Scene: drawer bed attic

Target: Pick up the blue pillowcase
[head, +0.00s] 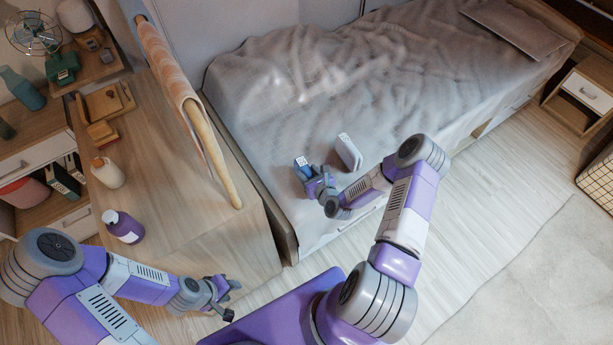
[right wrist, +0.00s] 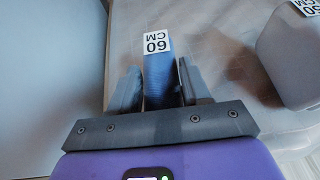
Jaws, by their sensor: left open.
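The blue pillowcase (head: 302,163) is a narrow folded block with a white "60 CM" label, at the near edge of the bed in the head view. My left gripper (head: 231,299) is open and empty, low beside the wooden desk's near end.
A grey-white block with the same label (head: 348,152) stands on the bed just right of the blue one. The bed (head: 300,85) has a rumpled grey cover. The wooden desk (head: 165,170) holds a purple bottle (head: 123,226). Open floor (head: 520,160) lies to the right.

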